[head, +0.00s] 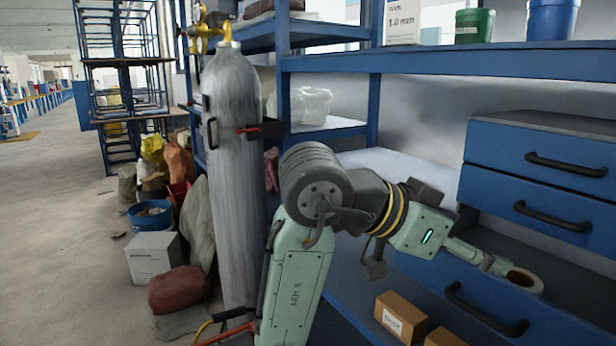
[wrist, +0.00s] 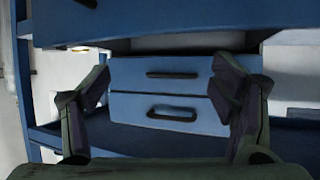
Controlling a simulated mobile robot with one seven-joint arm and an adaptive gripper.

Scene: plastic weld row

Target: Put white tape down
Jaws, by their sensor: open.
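A roll of tape (head: 536,286), pale with a brown core, shows at the right of the head view, just past the tip of my gripper (head: 492,264). It appears to be at the edge of the dark surface above the lower blue drawer. I cannot tell from this view whether it touches my fingers. In the wrist view my gripper (wrist: 166,82) has its two fingers spread wide apart with nothing visible between them. The tape does not show in the wrist view.
Blue drawers (head: 545,150) with black handles stand at the right, and show ahead in the wrist view (wrist: 165,112). Small cardboard boxes (head: 401,316) sit low in front. A tall grey gas cylinder (head: 235,180) stands left of my arm. A blue shelf (head: 430,60) runs above.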

